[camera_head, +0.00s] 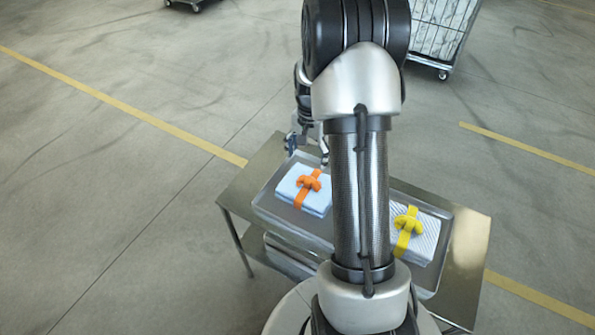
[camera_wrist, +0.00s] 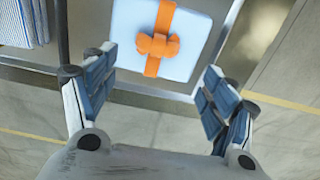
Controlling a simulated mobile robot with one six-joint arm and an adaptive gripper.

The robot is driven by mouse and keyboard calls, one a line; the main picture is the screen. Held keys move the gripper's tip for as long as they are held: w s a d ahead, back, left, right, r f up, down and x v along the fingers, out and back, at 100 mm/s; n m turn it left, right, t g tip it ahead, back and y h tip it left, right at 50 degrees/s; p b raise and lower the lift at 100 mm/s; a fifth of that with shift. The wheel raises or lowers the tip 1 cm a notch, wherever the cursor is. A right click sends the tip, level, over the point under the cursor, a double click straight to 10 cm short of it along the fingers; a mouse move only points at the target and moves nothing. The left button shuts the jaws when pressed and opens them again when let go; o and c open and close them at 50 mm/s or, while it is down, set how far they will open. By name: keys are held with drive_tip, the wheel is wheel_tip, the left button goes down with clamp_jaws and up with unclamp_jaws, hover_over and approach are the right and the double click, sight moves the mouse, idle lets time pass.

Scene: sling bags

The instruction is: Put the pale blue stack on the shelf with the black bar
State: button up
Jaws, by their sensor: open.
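The pale blue stack (camera_head: 289,187) is a folded block tied with an orange band and knot. It lies in the left part of a metal tray (camera_head: 262,204) on a table. In the wrist view the pale blue stack (camera_wrist: 192,50) shows at the top centre. My gripper (camera_head: 308,150) is open and empty, near the far side of the stack, apart from it. In the wrist view my gripper's (camera_wrist: 157,90) fingers are spread below the stack's near edge. I see no shelf with a black bar.
A pale striped stack (camera_head: 425,240) with a yellow band lies in the tray's right part; it also shows in the wrist view (camera_wrist: 18,22). The metal table (camera_head: 468,245) has bare ends. A wheeled cage (camera_head: 440,38) stands at the back right. The floor at left is clear.

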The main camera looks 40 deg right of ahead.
drive_tip(key=s+a+r+n+t, duration=0.1)
drive_tip(key=s+a+r+n, duration=0.15)
drive_tip(key=a+r, duration=0.55)
drive_tip(key=s+a+r+n+t, duration=0.1)
drive_tip(key=s+a+r+n, duration=0.15)
drive_tip(key=a+r, duration=0.55)
drive_tip(key=s+a+r+n+t, duration=0.1)
drive_tip(key=s+a+r+n, duration=0.2)
drive_tip(key=s, duration=0.4)
drive_tip(key=s+a+r+n+t, duration=0.1)
drive_tip(key=s+a+r+n, duration=0.2)
drive_tip(key=s+a+n, duration=0.2)
drive_tip(key=s+a, duration=0.2)
drive_tip(key=s, duration=0.1)
drive_tip(key=shift+s+a+t, duration=0.15)
drive_tip(key=shift+s+t, duration=0.15)
drive_tip(key=shift+f+b, duration=0.6)
drive_tip(key=shift+b, duration=0.05)
drive_tip(key=shift+r, duration=0.15)
drive_tip(key=shift+c, duration=0.2)
